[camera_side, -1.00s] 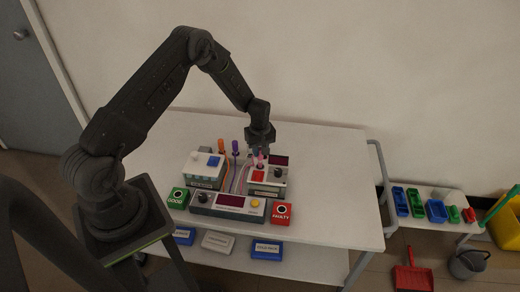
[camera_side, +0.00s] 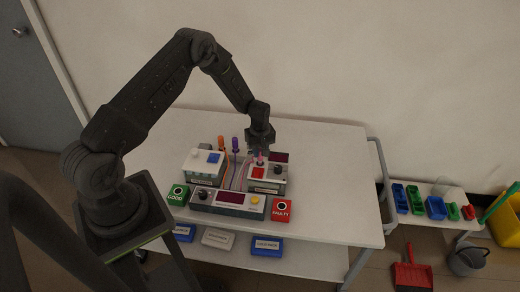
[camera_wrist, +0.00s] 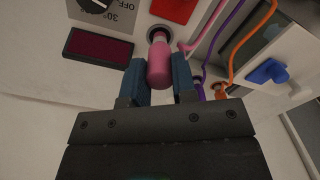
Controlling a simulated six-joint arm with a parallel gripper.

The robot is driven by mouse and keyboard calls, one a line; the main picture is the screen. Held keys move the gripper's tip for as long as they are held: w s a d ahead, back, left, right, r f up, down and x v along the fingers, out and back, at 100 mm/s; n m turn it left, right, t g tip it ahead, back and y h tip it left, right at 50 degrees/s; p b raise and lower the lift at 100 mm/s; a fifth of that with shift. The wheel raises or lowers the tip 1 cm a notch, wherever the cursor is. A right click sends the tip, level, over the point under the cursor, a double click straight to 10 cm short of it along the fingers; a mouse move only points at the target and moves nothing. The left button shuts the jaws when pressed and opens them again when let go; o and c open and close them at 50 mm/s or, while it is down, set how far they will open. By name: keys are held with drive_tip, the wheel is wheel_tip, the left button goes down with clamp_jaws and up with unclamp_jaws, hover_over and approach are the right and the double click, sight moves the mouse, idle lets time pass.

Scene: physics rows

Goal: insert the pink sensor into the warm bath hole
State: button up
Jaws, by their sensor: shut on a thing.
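The pink sensor (camera_wrist: 159,68) is held between the two blue-grey fingers of my gripper (camera_wrist: 159,82) in the wrist view. Its narrow end points at a dark-ringed hole (camera_wrist: 151,32) in the white top of the warm bath box and overlaps the ring. I cannot tell how deep the end sits. In the side view, my gripper (camera_side: 260,149) is over the rear of the warm bath box (camera_side: 267,186), with a little of the pink sensor (camera_side: 259,158) showing below it. The box carries a red block (camera_wrist: 175,8) and a 30° dial (camera_wrist: 98,4).
A dark display (camera_wrist: 98,46) lies beside the hole. Pink, purple and orange cables run close by. A second white box (camera_side: 203,168) with a blue block stands left. A console (camera_side: 228,203) is in front, between the green GOOD box (camera_side: 178,194) and red FAULTY box (camera_side: 281,210). The table's right side is clear.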

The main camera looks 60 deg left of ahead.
drive_tip(key=shift+f, duration=1.25)
drive_tip(key=o, duration=1.3)
drive_tip(key=shift+w, duration=0.1)
drive_tip(key=shift+r, duration=0.15)
drive_tip(key=shift+o, duration=0.4)
drive_tip(key=shift+w+r, duration=0.15)
drive_tip(key=shift+r, duration=0.7)
drive_tip(key=shift+s+r, duration=0.15)
drive_tip(key=shift+r, duration=1)
drive_tip(key=shift+s+r, duration=0.1)
drive_tip(key=shift+r, duration=1.05)
drive_tip(key=shift+r, duration=0.1)
